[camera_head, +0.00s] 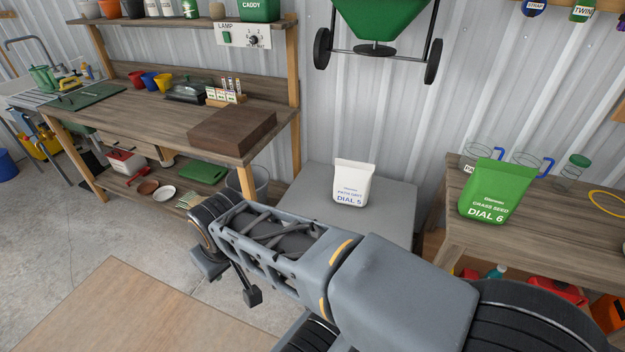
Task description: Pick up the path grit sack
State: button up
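The path grit sack (351,183) is a small white bag with dark print and "DIAL 5". It stands upright on a grey, flat-topped stand (388,205) against the metal wall. My arm crosses in front of the stand, from lower right to left. My gripper (230,281) points down over the floor, left of and nearer than the sack. Its two dark finger pads are apart, with only floor seen between them. My arm hides the front of the stand, but not the sack.
A green grass seed sack (490,191) stands on the right wooden bench (550,210). A brown block (232,131) sits at the left workbench's near end. A green spreader (388,25) hangs above the stand. A wooden board (115,310) lies on the floor.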

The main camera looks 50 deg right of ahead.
aim_at(353, 178)
jog(key=i, duration=0.85)
jog(key=z, duration=0.95)
jog(key=i, duration=0.75)
jog(key=z, duration=0.7)
